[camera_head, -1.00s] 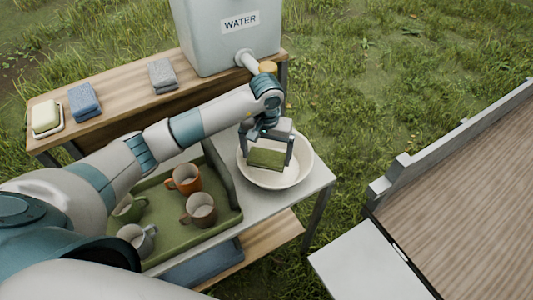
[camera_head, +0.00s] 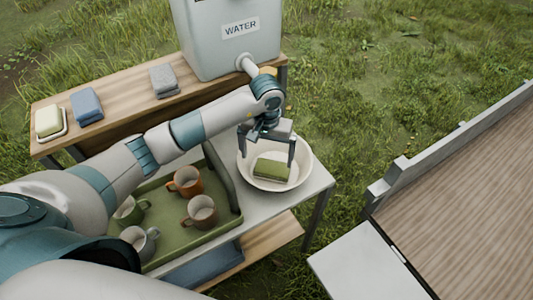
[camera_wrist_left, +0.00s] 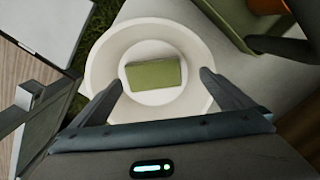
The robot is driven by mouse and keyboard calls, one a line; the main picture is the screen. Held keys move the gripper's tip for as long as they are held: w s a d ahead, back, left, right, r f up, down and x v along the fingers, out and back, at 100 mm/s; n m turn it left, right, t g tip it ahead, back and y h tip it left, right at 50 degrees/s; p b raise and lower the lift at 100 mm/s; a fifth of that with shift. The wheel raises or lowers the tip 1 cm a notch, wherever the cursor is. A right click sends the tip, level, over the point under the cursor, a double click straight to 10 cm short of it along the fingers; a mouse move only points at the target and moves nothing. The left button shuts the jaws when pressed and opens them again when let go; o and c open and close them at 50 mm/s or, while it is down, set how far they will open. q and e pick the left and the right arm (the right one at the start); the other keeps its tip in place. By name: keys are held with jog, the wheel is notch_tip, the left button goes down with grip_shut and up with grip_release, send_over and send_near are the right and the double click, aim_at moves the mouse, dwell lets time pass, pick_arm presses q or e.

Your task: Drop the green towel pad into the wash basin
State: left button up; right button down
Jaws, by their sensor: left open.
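The green towel pad (camera_head: 271,169) lies inside the white wash basin (camera_head: 302,167) on the grey table. In the left wrist view the pad (camera_wrist_left: 155,74) lies near the middle of the basin floor, inside the basin's rim (camera_wrist_left: 97,72). My left gripper (camera_head: 268,159) is above the basin with its fingers spread wide, one to each side of the pad. It also shows open and empty in the left wrist view (camera_wrist_left: 160,82). My right gripper is not seen.
A green tray (camera_head: 165,226) with several mugs stands left of the basin. Behind, a wooden shelf holds a water tank (camera_head: 225,50), a grey towel (camera_head: 164,80), a blue towel (camera_head: 86,104) and a soap dish (camera_head: 51,122). A wooden-floored bed (camera_head: 470,200) is at right.

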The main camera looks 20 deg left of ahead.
pick_arm(q)
notch_tip(320, 180, up, 12)
jog(key=b, duration=0.4)
jog(key=shift+f, duration=0.25)
jog(key=shift+w, duration=0.1)
dwell(0.4)
